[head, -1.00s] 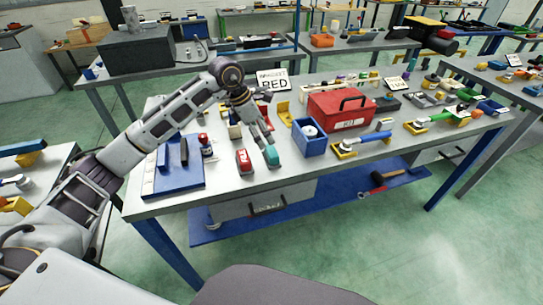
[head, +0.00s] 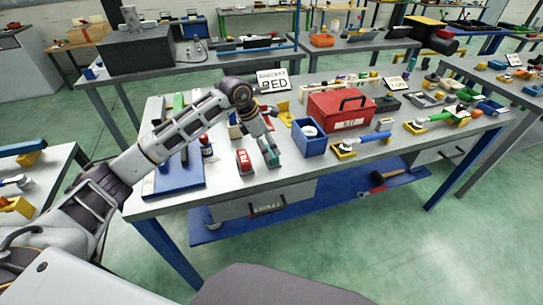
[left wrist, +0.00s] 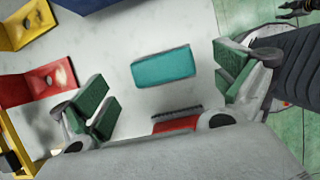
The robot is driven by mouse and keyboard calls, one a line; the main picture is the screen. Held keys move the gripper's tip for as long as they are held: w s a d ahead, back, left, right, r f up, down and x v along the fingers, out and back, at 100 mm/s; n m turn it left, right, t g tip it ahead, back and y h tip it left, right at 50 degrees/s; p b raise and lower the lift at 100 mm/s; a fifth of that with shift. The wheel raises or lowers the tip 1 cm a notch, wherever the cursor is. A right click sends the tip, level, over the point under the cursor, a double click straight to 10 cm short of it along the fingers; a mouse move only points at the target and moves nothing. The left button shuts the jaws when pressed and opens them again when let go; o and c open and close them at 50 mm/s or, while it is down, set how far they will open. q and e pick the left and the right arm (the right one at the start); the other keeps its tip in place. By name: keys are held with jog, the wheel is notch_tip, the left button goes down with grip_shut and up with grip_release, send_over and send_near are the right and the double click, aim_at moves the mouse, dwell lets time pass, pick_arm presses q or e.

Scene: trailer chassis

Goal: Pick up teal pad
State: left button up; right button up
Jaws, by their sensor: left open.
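In the left wrist view the teal pad (left wrist: 163,67) lies flat on the grey top, and the open fingers of my left gripper (left wrist: 166,88) stand on either side of the view, apart from the pad. My right gripper does not show in the head view.
A blue bin (head: 309,140) and a red kit box (head: 341,108) stand to the right. A blue tray (head: 173,184) lies to the left. The bench front edge is close to the pad. In the left wrist view a red bracket (left wrist: 38,82) lies at left.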

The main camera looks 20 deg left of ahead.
aim_at(271, 151)
pick_arm(q)
jog(key=shift+x, duration=2.05)
jog(key=shift+s, duration=0.1)
jog(key=shift+c, duration=0.2)
